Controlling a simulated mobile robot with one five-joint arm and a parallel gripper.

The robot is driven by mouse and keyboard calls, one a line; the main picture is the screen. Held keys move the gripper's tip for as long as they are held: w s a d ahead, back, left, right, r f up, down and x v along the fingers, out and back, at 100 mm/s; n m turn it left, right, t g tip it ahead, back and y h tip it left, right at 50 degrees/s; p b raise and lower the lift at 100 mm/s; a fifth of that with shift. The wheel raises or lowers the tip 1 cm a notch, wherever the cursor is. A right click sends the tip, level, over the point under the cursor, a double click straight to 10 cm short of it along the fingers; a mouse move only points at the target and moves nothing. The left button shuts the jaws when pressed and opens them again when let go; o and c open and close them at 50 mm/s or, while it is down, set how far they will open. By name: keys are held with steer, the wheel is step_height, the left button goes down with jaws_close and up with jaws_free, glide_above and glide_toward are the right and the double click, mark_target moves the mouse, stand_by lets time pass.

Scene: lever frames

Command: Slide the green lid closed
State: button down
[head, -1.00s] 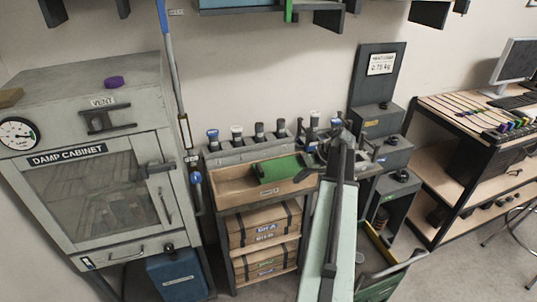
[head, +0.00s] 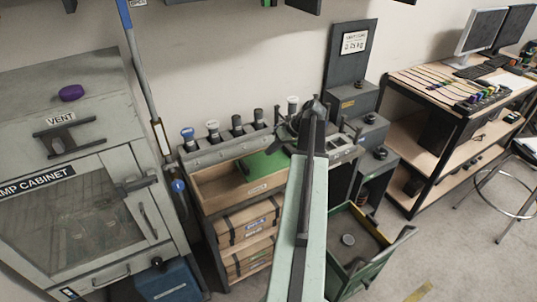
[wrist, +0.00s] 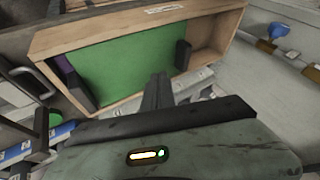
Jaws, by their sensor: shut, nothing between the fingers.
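The green lid (head: 266,165) lies in the top of a shallow wooden box (head: 258,187). It covers the right part, and the left part of the box is open. In the wrist view the green lid (wrist: 125,60) has a dark upright block at its right end, beside the open part of the wooden box (wrist: 75,37). My gripper (wrist: 157,80) is shut and empty, its fingertips close to the box's lower rim. I cannot tell whether they touch it. In the head view my arm hides the lid's right end.
Several capped bottles (head: 238,126) stand in a rack behind the box. A grey cabinet (head: 75,140) is at the left. A green cart (head: 372,262) stands at the lower right, and a shelf desk (head: 440,130) is farther right. Open floor lies at the lower right.

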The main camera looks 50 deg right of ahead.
mark_target(253, 170)
steer(key=b+x, duration=0.4)
steer(key=x, duration=0.2)
steer(key=shift+f, duration=0.5)
steer(key=a, duration=0.1)
steer(key=w+a, duration=0.1)
steer(key=a, duration=0.2)
steer(key=shift+w+r, duration=0.15)
steer(key=shift+w, duration=0.25)
